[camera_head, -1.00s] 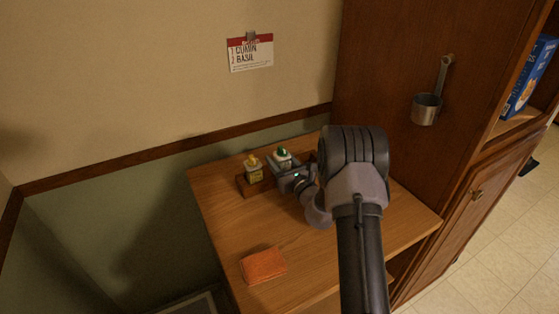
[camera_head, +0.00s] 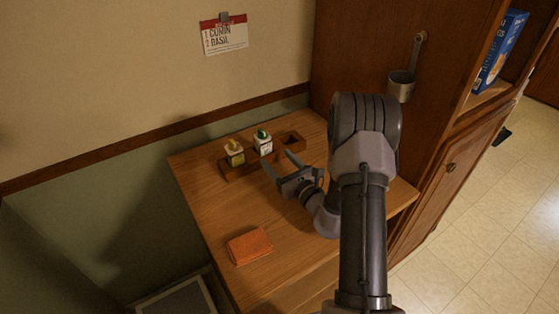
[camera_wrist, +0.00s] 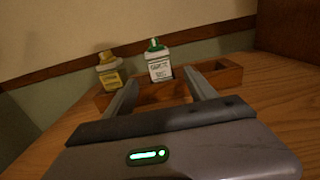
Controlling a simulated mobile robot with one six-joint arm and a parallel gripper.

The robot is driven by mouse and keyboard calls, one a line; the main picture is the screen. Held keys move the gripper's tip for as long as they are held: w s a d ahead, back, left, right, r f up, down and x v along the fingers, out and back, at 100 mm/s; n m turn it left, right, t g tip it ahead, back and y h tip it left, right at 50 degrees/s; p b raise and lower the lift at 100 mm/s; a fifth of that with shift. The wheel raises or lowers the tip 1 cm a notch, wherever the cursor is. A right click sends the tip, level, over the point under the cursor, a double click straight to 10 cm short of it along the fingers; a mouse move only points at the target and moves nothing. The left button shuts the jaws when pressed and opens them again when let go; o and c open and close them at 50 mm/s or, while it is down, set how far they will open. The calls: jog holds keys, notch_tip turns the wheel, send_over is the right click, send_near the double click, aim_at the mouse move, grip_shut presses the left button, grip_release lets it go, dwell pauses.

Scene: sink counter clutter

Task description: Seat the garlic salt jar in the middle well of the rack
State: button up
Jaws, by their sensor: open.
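The wooden rack (camera_head: 227,172) stands near the back of the counter and also shows in the wrist view (camera_wrist: 229,77). A white jar with a green cap (camera_head: 263,143), which I take for the garlic salt jar, stands upright in its middle well. In the wrist view this jar (camera_wrist: 159,68) faces me, its label too small to read surely. A yellow jar (camera_head: 235,154) stands in the left well; the right well (camera_head: 292,141) looks empty. My gripper (camera_head: 277,157) is open and empty, in front of the rack and apart from the green-capped jar. Its fingers (camera_wrist: 160,78) point toward that jar.
An orange cloth or sponge (camera_head: 249,246) lies at the counter's front left. A card (camera_head: 223,35) hangs on the wall. A metal cup (camera_head: 401,86) hangs on the tall cabinet at right. The counter (camera_head: 205,205) between cloth and rack is clear.

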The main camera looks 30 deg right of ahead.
jog(key=s+a+r+n+g+y, duration=0.3)
jog(key=a+r+n+y, duration=0.35)
jog(key=a, duration=0.45)
jog(key=s+a+r+n+g+y, duration=0.2)
jog(key=a+r+n+g+y, duration=0.4)
jog(key=a, duration=0.6)
jog(key=s+a+r+n+g+h, duration=0.1)
jog(key=s+a+n+g+h, duration=0.15)
jog(key=s+a+n, duration=0.5)
jog(key=s+a+r+n+g+h, duration=0.15)
jog(key=s+n+g, duration=0.25)
jog(key=s, duration=0.6)
jog(key=s+d+r+n+t+h, duration=0.1)
jog(key=s+d+n+t+h, duration=0.2)
jog(key=s+d+n+h, duration=0.4)
jog(key=shift+d+r, duration=0.25)
jog(key=shift+d, duration=0.5)
